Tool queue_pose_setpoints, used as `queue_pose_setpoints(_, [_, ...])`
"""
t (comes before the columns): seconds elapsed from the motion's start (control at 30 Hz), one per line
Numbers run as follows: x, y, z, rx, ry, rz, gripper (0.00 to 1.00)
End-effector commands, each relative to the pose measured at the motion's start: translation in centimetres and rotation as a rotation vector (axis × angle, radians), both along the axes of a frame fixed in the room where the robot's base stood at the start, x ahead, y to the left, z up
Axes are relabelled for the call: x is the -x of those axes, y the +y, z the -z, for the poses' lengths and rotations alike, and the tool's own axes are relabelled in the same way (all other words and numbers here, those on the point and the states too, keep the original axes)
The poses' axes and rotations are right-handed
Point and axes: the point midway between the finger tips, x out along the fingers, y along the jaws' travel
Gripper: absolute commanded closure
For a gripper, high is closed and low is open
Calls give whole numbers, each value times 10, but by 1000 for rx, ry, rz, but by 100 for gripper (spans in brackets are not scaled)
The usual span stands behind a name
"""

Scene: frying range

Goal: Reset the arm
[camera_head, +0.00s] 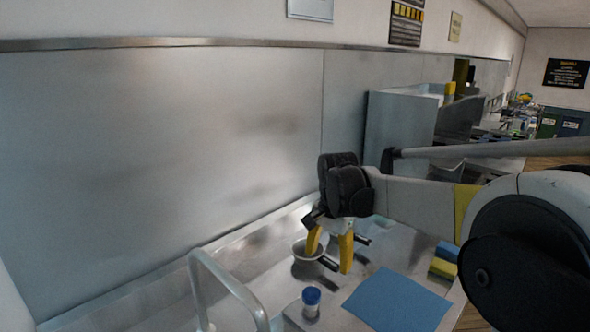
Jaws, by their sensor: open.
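My gripper (330,254), with yellow fingers, points down over the metal counter in the middle of the head view. Its fingers are apart and I see nothing between them. The arm reaches in from the right. A small round bowl (299,250) sits on the counter just behind and left of the fingers, partly hidden by them. I cannot tell whether the fingers touch it.
A blue-capped jar (311,302) stands in front of my gripper. A blue cloth (398,301) lies to its right, with blue and yellow sponges (444,262) beyond. A curved tap (226,284) rises at the left. A steel wall panel (160,140) backs the counter.

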Motion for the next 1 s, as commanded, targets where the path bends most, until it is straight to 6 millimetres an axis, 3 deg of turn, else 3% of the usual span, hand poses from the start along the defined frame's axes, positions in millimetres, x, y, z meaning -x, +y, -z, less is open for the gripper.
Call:
queue_pose_setpoints(0.2, [68, -35, -32, 15, -128, -153, 29])
queue_pose_setpoints(0.4, [133, -62, -39, 57, -245, -294, 29])
queue_pose_setpoints(0.7, [226, -91, -10, 165, -409, -494, 29])
queue_pose_setpoints(0.8, [248, -97, 4, 202, -449, -544, 29])
queue_pose_setpoints(1.0, [269, -103, 22, 248, -492, -602, 29])
